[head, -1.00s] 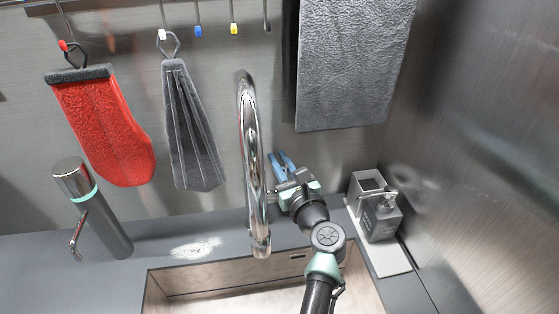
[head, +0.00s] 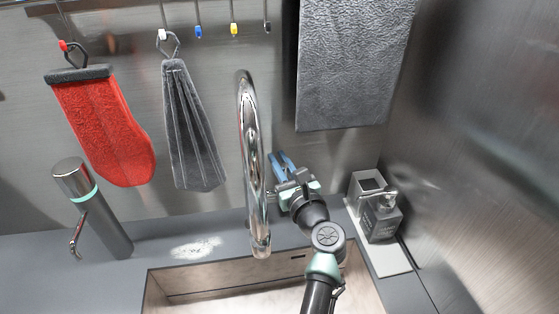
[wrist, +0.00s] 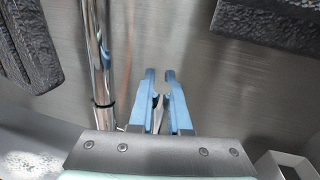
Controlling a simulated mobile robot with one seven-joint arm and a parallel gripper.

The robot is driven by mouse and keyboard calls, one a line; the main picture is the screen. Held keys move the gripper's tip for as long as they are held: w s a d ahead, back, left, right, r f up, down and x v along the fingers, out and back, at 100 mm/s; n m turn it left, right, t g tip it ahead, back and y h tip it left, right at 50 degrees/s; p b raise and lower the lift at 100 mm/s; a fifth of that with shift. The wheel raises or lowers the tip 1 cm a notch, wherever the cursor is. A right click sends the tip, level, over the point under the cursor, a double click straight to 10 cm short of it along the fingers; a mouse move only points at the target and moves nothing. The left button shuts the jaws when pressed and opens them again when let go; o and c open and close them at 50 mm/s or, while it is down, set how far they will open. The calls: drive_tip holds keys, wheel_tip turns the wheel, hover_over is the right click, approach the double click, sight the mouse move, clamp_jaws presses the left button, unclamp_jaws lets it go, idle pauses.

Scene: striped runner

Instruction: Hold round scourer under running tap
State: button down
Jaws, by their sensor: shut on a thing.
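The chrome tap (head: 250,150) rises behind the sink and arches toward me; it also shows in the wrist view (wrist: 98,60). No water stream is visible at its spout. My gripper (head: 279,157) is just right of the tap, above the counter behind the sink. I see no round scourer in either view.
The sink (head: 220,283) is at the front. A soap dispenser (head: 382,219) stands on a light tray (head: 389,260) at right. A dark cylinder (head: 95,215) stands left, near a white patch (head: 196,247). A red mitt (head: 105,125) and grey cloths hang behind.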

drive_tip(key=shift+f, duration=0.2)
drive_tip(key=shift+s+f+b, duration=0.1)
drive_tip(key=shift+s+b, duration=0.05)
drive_tip(key=shift+b, duration=0.6)
drive_tip(key=b, duration=0.1)
drive_tip(key=t+b, duration=0.1)
drive_tip(key=shift+s+d+f+b, duration=0.1)
drive_tip(key=shift+s+f+b, duration=0.1)
drive_tip(key=shift+s+b, duration=0.2)
drive_tip(key=b, duration=0.1)
drive_tip(key=t+b, duration=0.1)
drive_tip(key=b, duration=0.1)
drive_tip(key=shift+s+d+r+y, duration=0.1)
drive_tip(key=shift+s+r+y, duration=0.05)
drive_tip(key=shift+s+y, duration=0.25)
drive_tip(key=shift+s+r+n+b, duration=0.1)
drive_tip(key=shift+r+n+b, duration=0.05)
drive_tip(key=shift+n+b, duration=0.15)
drive_tip(key=shift+r, duration=0.1)
drive_tip(key=c, duration=0.9)
unclamp_jaws()
drive_tip(key=shift+o, duration=0.2)
